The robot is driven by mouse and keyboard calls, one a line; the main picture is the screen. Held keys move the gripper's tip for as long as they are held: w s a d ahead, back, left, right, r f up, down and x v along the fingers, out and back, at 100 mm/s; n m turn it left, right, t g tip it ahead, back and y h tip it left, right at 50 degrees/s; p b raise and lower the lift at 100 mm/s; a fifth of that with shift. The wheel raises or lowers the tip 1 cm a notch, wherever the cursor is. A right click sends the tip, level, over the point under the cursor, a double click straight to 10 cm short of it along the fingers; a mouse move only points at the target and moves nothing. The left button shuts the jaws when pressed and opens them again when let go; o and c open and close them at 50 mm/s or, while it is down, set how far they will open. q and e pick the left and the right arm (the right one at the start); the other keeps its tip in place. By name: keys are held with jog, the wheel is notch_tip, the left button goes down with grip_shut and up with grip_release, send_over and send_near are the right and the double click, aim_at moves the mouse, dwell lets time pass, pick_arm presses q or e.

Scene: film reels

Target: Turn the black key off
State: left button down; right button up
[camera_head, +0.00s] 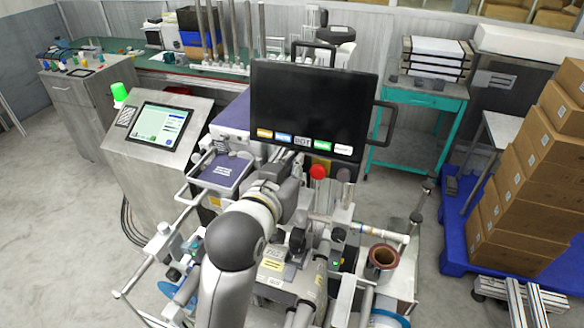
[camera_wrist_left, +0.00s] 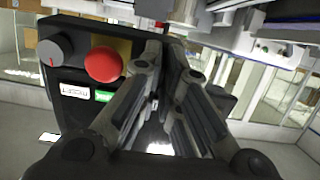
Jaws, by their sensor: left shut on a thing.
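My left gripper (camera_head: 292,176) reaches up to the lower edge of the black monitor panel, left of the red button (camera_head: 318,172). In the left wrist view its two fingers (camera_wrist_left: 165,58) converge on the dark panel, beside the red button (camera_wrist_left: 103,64) on its yellow plate. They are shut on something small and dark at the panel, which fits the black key. The fingers hide most of it, so its turned angle cannot be told. My right gripper is not clearly in view.
The monitor (camera_head: 312,108) has coloured labels. Stacked cartons (camera_head: 530,170) are at the right.

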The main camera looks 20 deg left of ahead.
pick_arm(q)
jog(key=c, duration=1.6)
grip_release()
jog(key=shift+c, duration=0.2)
